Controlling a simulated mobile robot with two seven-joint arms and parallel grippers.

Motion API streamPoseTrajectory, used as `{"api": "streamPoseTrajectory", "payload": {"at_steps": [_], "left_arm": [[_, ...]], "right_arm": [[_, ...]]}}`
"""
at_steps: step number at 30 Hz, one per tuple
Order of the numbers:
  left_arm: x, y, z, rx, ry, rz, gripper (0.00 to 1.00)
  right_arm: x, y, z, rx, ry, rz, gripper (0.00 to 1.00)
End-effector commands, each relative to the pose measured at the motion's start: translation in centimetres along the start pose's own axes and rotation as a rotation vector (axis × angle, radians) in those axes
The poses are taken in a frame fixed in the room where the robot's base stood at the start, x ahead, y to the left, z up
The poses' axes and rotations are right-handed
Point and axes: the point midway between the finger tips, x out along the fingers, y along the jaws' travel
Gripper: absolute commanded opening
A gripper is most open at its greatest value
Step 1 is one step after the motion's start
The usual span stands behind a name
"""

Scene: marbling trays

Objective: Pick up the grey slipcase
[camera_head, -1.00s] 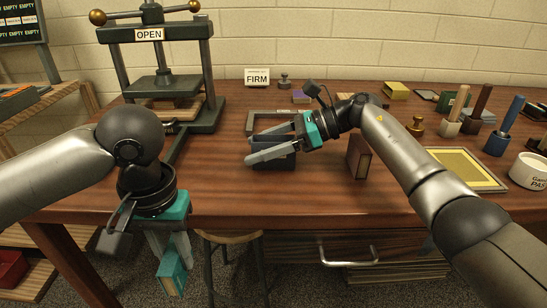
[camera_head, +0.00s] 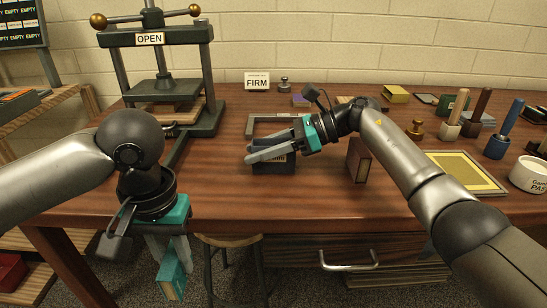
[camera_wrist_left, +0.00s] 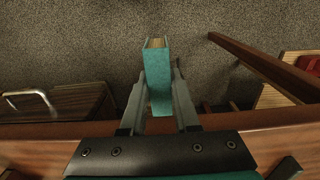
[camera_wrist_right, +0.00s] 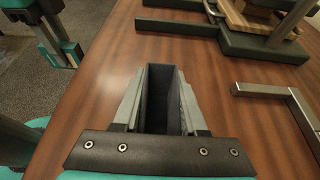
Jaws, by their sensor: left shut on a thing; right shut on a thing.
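The grey slipcase (camera_head: 272,165) stands on the bench, a dark box with its open, hollow side up. In the right wrist view the slipcase (camera_wrist_right: 168,85) sits between the two fingers of my right gripper. My right gripper (camera_head: 268,152) is shut on it, with one finger along each side wall. The slipcase looks to rest on the table top; a small gap beneath cannot be told. My left gripper (camera_head: 170,250) points down in front of the bench edge and is shut on a teal book (camera_head: 172,275), which also shows in the left wrist view (camera_wrist_left: 158,75).
A dark red-brown book (camera_head: 358,160) stands upright right of the slipcase. A grey metal bracket (camera_head: 270,124) lies behind it. The press (camera_head: 150,38) marked OPEN stands at back left. A yellow-panelled tray (camera_head: 465,172) lies at right. A stool (camera_head: 230,240) stands below the front edge.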

Motion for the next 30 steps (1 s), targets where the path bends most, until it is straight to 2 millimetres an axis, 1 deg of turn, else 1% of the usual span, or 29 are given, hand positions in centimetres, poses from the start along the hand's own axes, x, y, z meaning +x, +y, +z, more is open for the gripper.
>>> {"api": "streamPoseTrajectory", "payload": {"at_steps": [11,14,17,20,23,26,30], "left_arm": [[0.0,0.0,0.0,0.0,0.0,0.0,0.0],[-0.2,0.0,0.0,0.0,0.0,0.0,0.0],[-0.5,0.0,0.0,0.0,0.0,0.0,0.0],[-0.9,0.0,0.0,0.0,0.0,0.0,0.0],[-1.5,0.0,0.0,0.0,0.001,0.0,0.0],[-2.2,0.0,0.0,0.0,0.001,0.0,0.0],[-3.4,0.0,0.0,0.0,0.001,0.0,0.0]], "right_arm": [[-0.1,0.0,0.1,0.0,0.0,-0.001,0.0],[-0.2,0.0,0.4,-0.001,0.0,-0.001,0.0],[-0.5,0.0,1.2,-0.003,0.0,-0.001,0.0],[-1.1,0.0,2.5,-0.004,0.0,-0.001,0.0],[-1.8,0.0,4.2,-0.004,0.0,-0.001,0.0],[-2.8,-0.1,6.7,-0.005,0.0,-0.002,0.0],[-4.4,0.0,10.7,-0.006,-0.001,-0.002,0.0]]}}
